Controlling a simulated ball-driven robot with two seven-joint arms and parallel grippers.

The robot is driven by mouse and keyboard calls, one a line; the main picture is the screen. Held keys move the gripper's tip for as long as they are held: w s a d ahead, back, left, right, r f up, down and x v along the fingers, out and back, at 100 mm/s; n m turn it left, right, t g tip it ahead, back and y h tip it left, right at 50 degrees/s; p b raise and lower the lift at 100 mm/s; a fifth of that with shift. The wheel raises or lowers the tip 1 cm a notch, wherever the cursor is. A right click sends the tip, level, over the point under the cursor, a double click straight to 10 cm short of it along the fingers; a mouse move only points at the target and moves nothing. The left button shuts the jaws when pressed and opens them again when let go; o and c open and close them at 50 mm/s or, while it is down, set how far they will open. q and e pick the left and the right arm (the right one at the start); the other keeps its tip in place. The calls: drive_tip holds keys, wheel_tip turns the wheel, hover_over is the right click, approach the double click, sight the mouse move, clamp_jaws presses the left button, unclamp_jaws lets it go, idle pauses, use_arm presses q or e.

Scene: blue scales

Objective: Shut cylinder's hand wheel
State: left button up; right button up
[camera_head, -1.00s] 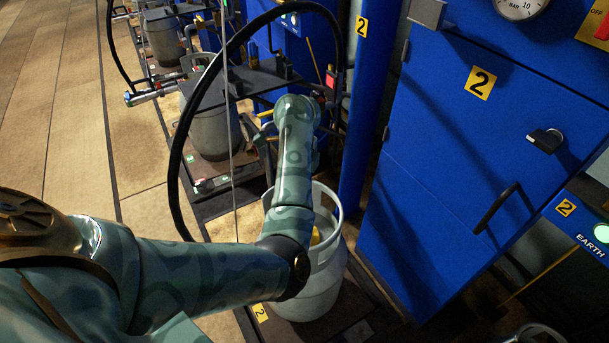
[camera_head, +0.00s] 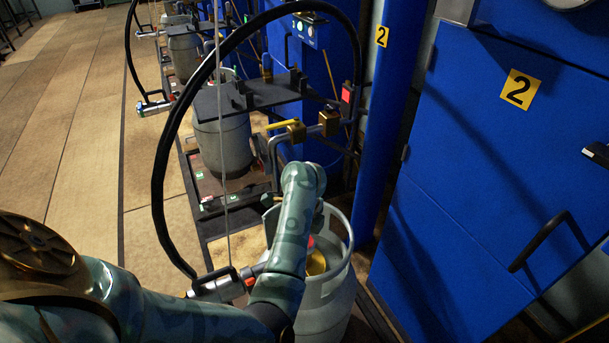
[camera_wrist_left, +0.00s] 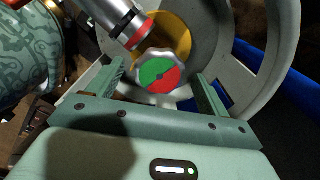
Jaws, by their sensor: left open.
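The grey gas cylinder (camera_head: 335,290) stands at the lower middle of the head view, with an open collar around its top. Its hand wheel (camera_wrist_left: 158,73), a scalloped silver rim with a green and red face, shows in the left wrist view. My left gripper (camera_wrist_left: 159,82) is open, one finger on each side of the wheel. I cannot tell whether the fingers touch it. In the head view my forearm hides the gripper and wheel. A yellow round part (camera_wrist_left: 170,35) lies behind the wheel. My right gripper is in neither view.
A silver and red filling connector (camera_head: 225,287) on a black hose (camera_head: 163,170) reaches toward the cylinder top; its end (camera_wrist_left: 128,25) is close to the wheel. Blue cabinet 2 (camera_head: 450,190) stands right. Another cylinder (camera_head: 222,145) stands behind. Floor at left is clear.

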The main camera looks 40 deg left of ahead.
use_arm(q)
drive_tip(key=c, duration=1)
